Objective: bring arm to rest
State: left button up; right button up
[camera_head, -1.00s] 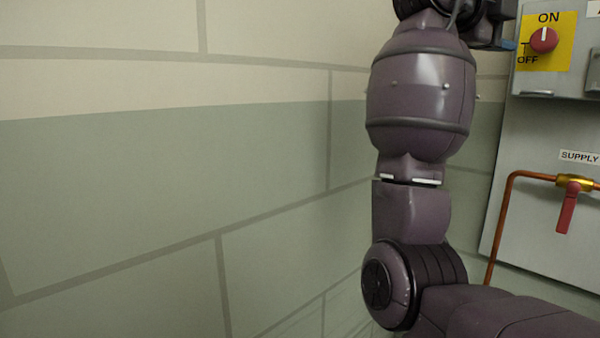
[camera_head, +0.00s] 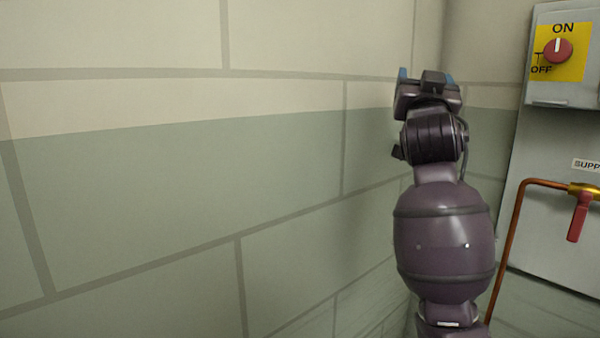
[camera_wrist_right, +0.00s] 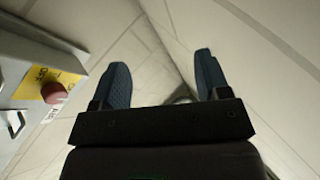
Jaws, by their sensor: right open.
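My right arm rises upright at the right of the head view, and my right gripper (camera_head: 427,76) is at its top, pointing up, with blue fingertips apart. In the right wrist view the gripper (camera_wrist_right: 160,80) shows two dark blue fingers spread wide. Nothing is between them but a blurred view of walls and a corner. My left gripper is in neither view.
A grey panel with a red knob (camera_head: 558,49) on a yellow ON/OFF plate stands to the right. Below are a copper pipe (camera_head: 508,240) and a red valve handle (camera_head: 579,217). A block wall (camera_head: 170,200) fills the left. The knob also shows in the wrist view (camera_wrist_right: 54,93).

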jog(key=s+f+n+g+y+p, duration=0.1)
jog(key=s+f+n+y, duration=0.2)
jog(key=f, duration=0.9)
jog(key=s+f+n+g+y+p, duration=0.15)
jog(key=s+f, duration=0.25)
jog(key=f, duration=0.7)
jog(key=s+f+n+g+y, duration=0.1)
jog(key=s+f+n+y, duration=0.25)
jog(key=f, duration=0.85)
jog(key=s+d+f+m+g+p, duration=0.1)
jog(key=s+f+g, duration=0.3)
jog(key=s+f, duration=0.9)
jog(key=s+d+f+m+g+h+p, duration=0.1)
jog(key=s+d+f+g, duration=0.3)
jog(key=s+f, duration=0.9)
jog(key=s+p, duration=0.1)
jog(key=s, duration=0.5)
jog(key=shift+s+d+f, duration=0.2)
jog(key=shift+s+f, duration=0.1)
jog(key=shift+f, duration=0.1)
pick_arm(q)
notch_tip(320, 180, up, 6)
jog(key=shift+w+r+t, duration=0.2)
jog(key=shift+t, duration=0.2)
pick_arm(e)
jog(key=shift+s+f, duration=0.1)
jog(key=shift+s, duration=0.05)
